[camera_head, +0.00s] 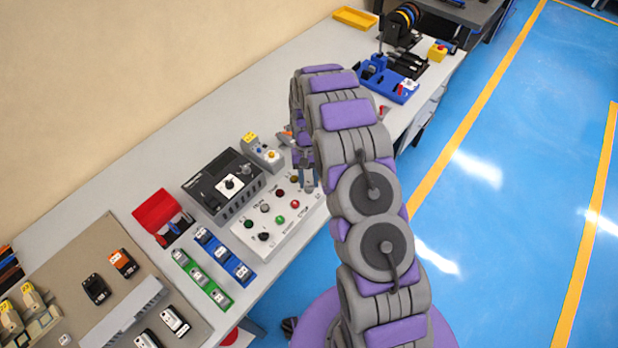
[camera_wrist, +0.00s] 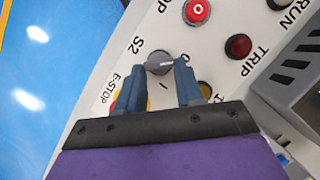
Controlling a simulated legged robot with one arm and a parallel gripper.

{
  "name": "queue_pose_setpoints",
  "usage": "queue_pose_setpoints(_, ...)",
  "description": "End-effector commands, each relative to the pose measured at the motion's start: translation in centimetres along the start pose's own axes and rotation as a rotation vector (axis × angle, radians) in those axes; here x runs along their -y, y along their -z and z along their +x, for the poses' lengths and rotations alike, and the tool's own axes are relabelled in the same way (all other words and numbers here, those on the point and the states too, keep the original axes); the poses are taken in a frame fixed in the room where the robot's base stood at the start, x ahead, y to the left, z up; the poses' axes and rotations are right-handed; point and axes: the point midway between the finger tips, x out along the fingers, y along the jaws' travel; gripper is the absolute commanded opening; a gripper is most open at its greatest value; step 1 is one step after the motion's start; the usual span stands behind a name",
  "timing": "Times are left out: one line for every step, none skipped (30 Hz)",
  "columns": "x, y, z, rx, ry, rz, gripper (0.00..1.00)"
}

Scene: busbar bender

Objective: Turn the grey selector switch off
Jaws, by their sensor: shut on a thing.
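The grey selector switch (camera_wrist: 158,58) is a round dark grey knob on the white control panel (camera_wrist: 125,50), near the printed label S2. A pale mark on the knob points to the right in the wrist view, roughly toward the printed O; the I mark is below it. My gripper (camera_wrist: 161,70) has its two blue fingers on either side of the knob and is shut on it. In the head view my gripper (camera_head: 306,184) reaches down onto the right part of the panel (camera_head: 285,240) and hides the switch.
A red button (camera_wrist: 197,11), a dark red TRIP lamp (camera_wrist: 238,46) and a yellow lamp (camera_wrist: 205,90) sit close by. The yellow E-STOP is partly hidden behind a finger. A black boxed device (camera_head: 224,185) and blue terminal blocks (camera_head: 225,255) stand left of the panel.

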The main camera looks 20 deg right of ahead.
Motion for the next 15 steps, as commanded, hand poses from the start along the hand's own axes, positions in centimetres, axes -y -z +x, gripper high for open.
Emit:
queue_pose_setpoints(0.05,0.04,-0.01,-0.001,-0.002,-0.006,0.06)
queue_pose_setpoints(0.05,0.04,-0.01,-0.001,-0.003,-0.009,0.06)
queue_pose_setpoints(0.05,0.04,-0.01,-0.001,-0.004,-0.011,0.06)
queue_pose_setpoints(0.05,0.04,0.00,-0.001,-0.004,-0.012,0.06)
queue_pose_setpoints(0.05,0.04,0.00,-0.001,-0.004,-0.013,0.06)
queue_pose_setpoints(0.05,0.04,0.00,-0.001,-0.005,-0.013,0.06)
queue_pose_setpoints(0.05,0.04,0.00,-0.001,-0.005,-0.013,0.06)
queue_pose_setpoints(0.05,0.03,0.01,-0.001,-0.005,-0.013,0.06)
queue_pose_setpoints(0.04,0.03,0.01,-0.001,-0.005,-0.013,0.06)
queue_pose_setpoints(0.04,0.03,0.01,-0.001,-0.005,-0.013,0.06)
queue_pose_setpoints(0.04,0.02,0.02,-0.001,-0.005,-0.013,0.06)
queue_pose_setpoints(0.04,0.02,0.02,-0.001,-0.004,-0.012,0.06)
queue_pose_setpoints(0.04,0.02,0.02,-0.001,-0.004,-0.012,0.06)
queue_pose_setpoints(0.04,0.02,0.02,-0.001,-0.004,-0.012,0.06)
queue_pose_setpoints(0.04,0.01,0.02,0.000,-0.004,-0.012,0.40)
